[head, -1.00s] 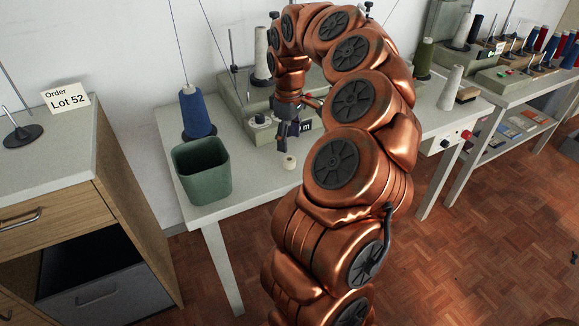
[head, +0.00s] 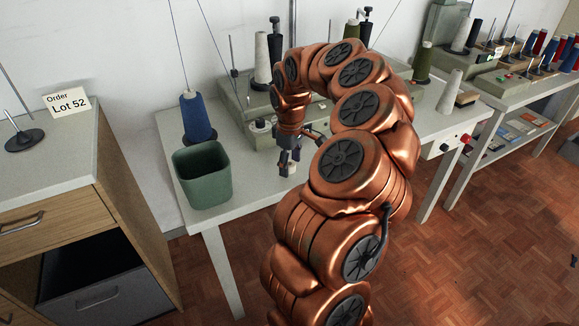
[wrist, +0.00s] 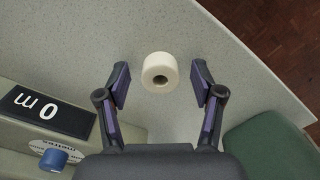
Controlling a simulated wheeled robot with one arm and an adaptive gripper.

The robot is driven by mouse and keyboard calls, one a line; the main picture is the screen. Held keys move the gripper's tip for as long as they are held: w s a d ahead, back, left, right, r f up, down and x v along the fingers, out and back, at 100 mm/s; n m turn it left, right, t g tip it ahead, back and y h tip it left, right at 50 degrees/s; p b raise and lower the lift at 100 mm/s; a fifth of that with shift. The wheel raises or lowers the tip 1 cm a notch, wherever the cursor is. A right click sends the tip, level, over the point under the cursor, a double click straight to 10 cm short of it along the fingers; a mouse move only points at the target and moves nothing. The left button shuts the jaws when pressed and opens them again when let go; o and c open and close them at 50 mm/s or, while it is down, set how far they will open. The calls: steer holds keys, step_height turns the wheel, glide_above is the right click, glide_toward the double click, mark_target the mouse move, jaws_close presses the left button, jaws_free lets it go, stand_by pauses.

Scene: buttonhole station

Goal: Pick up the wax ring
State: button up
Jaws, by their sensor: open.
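The wax ring (wrist: 160,70) is a small cream-white ring with a dark central hole, lying on the pale tabletop in the wrist view. It sits between my open fingers, toward their tips, with a gap on each side. In the head view my gripper (head: 287,164) points down over the table, and the ring (head: 288,170) is mostly hidden by the fingers. In the wrist view my gripper (wrist: 160,82) is open and holds nothing.
A green bin (head: 203,172) stands on the table left of my gripper; its edge shows in the wrist view (wrist: 265,150). A blue thread cone (head: 196,116) stands behind it. The machine base (wrist: 45,135) is close on the wrist view's left. The table edge is near.

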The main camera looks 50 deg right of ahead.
steer(key=c, duration=1)
steer(key=shift+o, duration=0.2)
